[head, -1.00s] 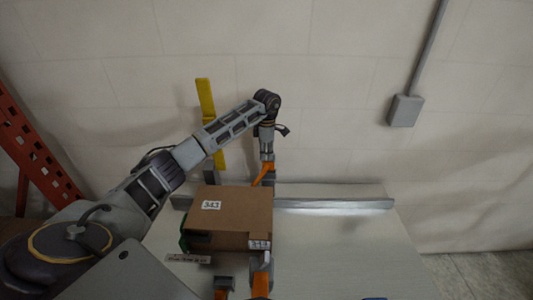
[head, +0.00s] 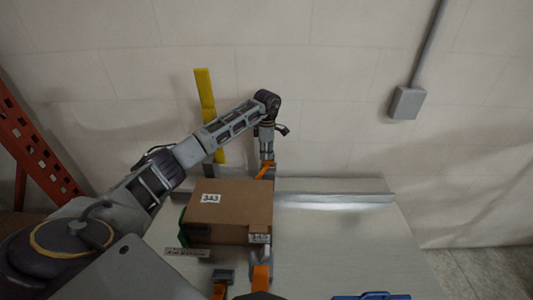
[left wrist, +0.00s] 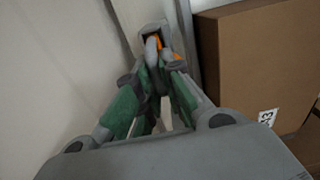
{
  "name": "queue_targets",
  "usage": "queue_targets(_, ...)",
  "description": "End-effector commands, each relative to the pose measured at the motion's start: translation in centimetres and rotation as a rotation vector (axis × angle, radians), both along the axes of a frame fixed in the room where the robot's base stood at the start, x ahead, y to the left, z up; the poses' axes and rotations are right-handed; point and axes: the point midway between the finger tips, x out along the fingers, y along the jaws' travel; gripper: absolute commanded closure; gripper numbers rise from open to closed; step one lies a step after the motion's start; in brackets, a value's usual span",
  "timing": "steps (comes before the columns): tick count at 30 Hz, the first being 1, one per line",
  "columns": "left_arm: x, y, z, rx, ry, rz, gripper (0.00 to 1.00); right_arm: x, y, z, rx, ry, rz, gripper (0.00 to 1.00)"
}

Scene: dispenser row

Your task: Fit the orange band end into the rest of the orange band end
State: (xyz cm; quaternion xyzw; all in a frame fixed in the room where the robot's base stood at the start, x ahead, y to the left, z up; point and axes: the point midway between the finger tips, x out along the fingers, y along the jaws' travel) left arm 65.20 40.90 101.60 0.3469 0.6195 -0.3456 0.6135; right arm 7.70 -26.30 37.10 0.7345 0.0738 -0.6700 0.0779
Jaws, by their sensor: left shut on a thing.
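My left arm reaches in from the left behind a cardboard box, and its gripper (head: 267,158) points down at the box's far right corner. An orange piece (head: 265,170), seemingly the orange band end, shows at the fingertips. In the left wrist view the green-padded fingers of my left gripper (left wrist: 156,66) close together at a grey square-mouthed part (left wrist: 153,30), which may be the rest. Orange (left wrist: 177,57) shows beside the fingertips there. The fingers hide most of the contact, so I cannot tell whether the end sits in the rest. My right gripper is not clearly visible.
The cardboard box (head: 230,210), labelled 343, stands close beside my left gripper. Another orange part (head: 260,278) and a grey-and-orange part (head: 220,285) stand in front of it. A yellow upright (head: 207,110) is behind my arm. The table's right side (head: 350,240) is mostly clear.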

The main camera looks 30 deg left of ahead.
Motion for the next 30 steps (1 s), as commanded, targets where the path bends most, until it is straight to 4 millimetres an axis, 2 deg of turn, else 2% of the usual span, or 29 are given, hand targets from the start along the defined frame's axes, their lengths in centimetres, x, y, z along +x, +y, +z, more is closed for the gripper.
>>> queue_targets(12,0.01,0.00,0.04,0.000,0.000,0.000,1.00,0.01,-0.04,0.02,0.000,0.000,0.000,1.00)
queue_targets(13,0.01,0.00,0.04,0.000,0.000,0.000,0.89,0.01,-0.04,0.02,0.000,0.000,0.000,1.00)
queue_targets(19,0.01,0.00,0.04,0.000,0.000,0.000,0.65,0.02,-0.08,0.02,-0.001,0.000,0.000,1.00)
queue_targets(30,0.01,0.00,0.16,0.000,0.000,0.000,0.65,0.02,-0.36,0.01,-0.004,0.000,0.001,1.00)
